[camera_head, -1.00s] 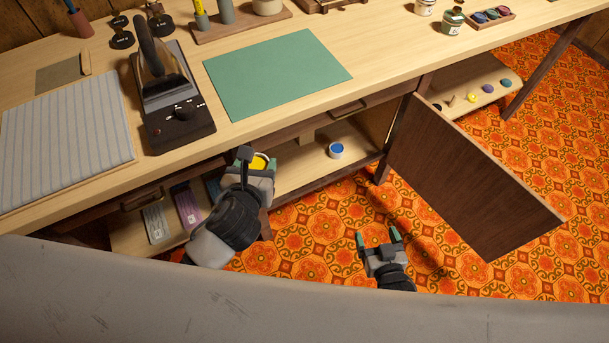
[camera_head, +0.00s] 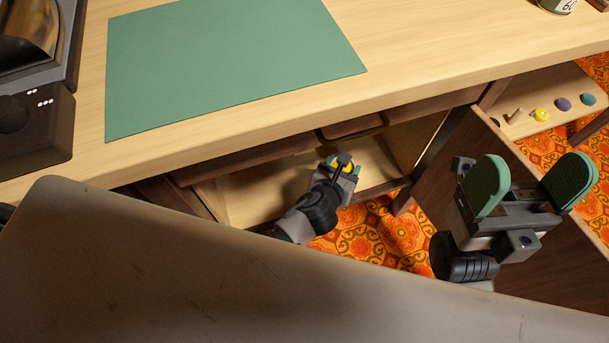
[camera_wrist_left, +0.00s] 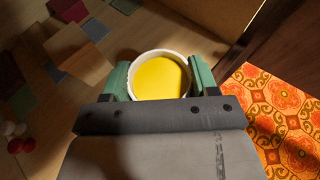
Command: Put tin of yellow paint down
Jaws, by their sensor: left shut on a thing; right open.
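The tin of yellow paint (camera_wrist_left: 160,76) is a round white-rimmed tin, upright, with yellow paint showing at its open top. My left gripper (camera_wrist_left: 161,82) is shut on it, with a green pad on each side. In the head view, the left gripper (camera_head: 344,164) is at the open lower cabinet, and a bit of the yellow paint shows there. I cannot tell whether the tin touches the cabinet shelf (camera_head: 265,190). My right gripper (camera_head: 528,185) is open and empty, raised in front of the cabinet door.
The dark open cabinet door (camera_head: 545,265) stands at the right, near the right gripper. The tabletop (camera_head: 430,60) with a green mat (camera_head: 235,60) overhangs the cabinet. Patterned carpet (camera_head: 385,235) lies in front. Small coloured pieces sit on a low shelf (camera_head: 565,85) at right.

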